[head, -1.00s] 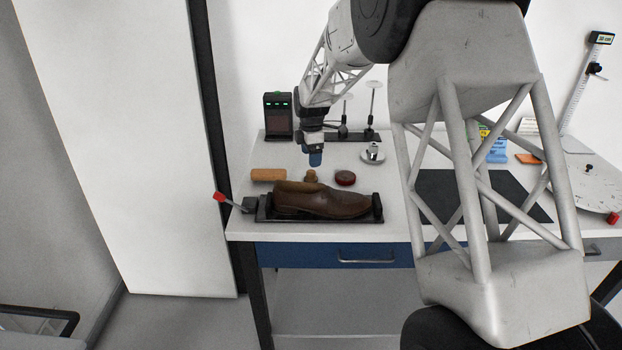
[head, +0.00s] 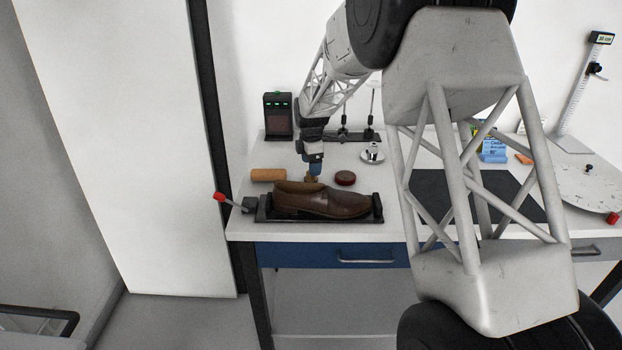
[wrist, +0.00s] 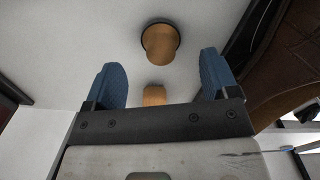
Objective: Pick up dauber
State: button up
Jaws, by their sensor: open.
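The dauber, a small tan wooden piece (head: 311,178), stands behind the shoe. In the wrist view the dauber (wrist: 160,45) shows a tan handle on a dark round base, ahead of the fingers and between their lines. My gripper (head: 314,169) is close above the dauber in the head view, partly covering it. In the wrist view my gripper (wrist: 162,78) has its two blue fingers wide apart with nothing held between them. I cannot tell whether the fingertips reach down beside the handle.
A brown shoe (head: 330,203) sits in a black holder (head: 262,213) just in front. A cork-coloured cylinder (head: 268,175) lies left, its end also in the wrist view (wrist: 154,94). A dark red tin (head: 345,178) stands close right. A black mat (head: 428,205) lies farther right.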

jog(key=shift+f, duration=2.2)
jog(key=c, duration=1)
